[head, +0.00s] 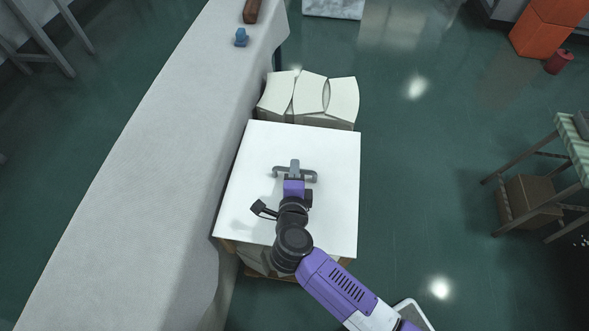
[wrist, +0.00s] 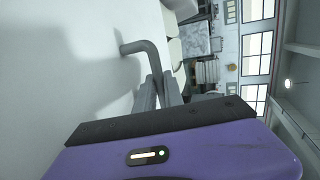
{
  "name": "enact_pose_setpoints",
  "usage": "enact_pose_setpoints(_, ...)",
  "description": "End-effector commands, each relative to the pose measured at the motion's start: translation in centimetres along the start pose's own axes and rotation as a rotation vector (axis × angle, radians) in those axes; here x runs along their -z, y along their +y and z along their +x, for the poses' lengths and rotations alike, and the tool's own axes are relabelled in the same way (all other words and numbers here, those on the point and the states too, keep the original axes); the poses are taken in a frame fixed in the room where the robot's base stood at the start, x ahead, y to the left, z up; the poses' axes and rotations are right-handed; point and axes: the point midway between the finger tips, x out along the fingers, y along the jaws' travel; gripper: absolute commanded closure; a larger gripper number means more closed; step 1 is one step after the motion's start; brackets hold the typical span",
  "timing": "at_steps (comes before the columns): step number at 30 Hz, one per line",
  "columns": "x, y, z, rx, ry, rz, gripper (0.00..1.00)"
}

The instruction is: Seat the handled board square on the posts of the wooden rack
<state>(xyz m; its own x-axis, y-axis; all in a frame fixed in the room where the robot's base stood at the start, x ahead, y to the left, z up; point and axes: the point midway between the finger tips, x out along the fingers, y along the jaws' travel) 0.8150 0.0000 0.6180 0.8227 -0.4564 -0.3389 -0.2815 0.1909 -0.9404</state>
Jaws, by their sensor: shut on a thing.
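The handled board (head: 335,160) is a large white square panel with a grey bar handle (head: 312,177) near its middle. My gripper (head: 295,168) is shut on the handle from above. In the wrist view the fingers (wrist: 158,90) close around the grey handle (wrist: 143,46), and the white board face (wrist: 60,50) fills the left. The wooden rack (head: 228,243) is mostly hidden under the board; only bits of brown wood show below its near edge. The posts are hidden, so I cannot tell whether the board touches them or sits square on them.
A long table with a pale cloth (head: 150,150) runs close along the board's left side. Cream curved-top blocks (head: 310,95) stand just beyond the far edge. A blue item (head: 241,38) lies on the cloth. Open green floor (head: 430,170) lies to the right.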

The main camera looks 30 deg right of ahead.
Motion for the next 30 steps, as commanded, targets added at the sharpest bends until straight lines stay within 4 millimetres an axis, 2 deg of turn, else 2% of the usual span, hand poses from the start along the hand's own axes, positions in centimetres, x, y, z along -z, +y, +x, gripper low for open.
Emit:
enact_pose_setpoints(21, 0.0, 0.9, 0.4, 0.002, -0.001, 0.001, 1.00)
enact_pose_setpoints(22, -0.1, 0.9, 0.4, 0.002, -0.001, 0.002, 0.84)
enact_pose_setpoints(25, 0.0, 0.9, 0.4, 0.002, -0.001, 0.001, 0.64)
enact_pose_setpoints(30, 0.0, 0.9, 0.4, 0.001, 0.000, 0.001, 0.62)
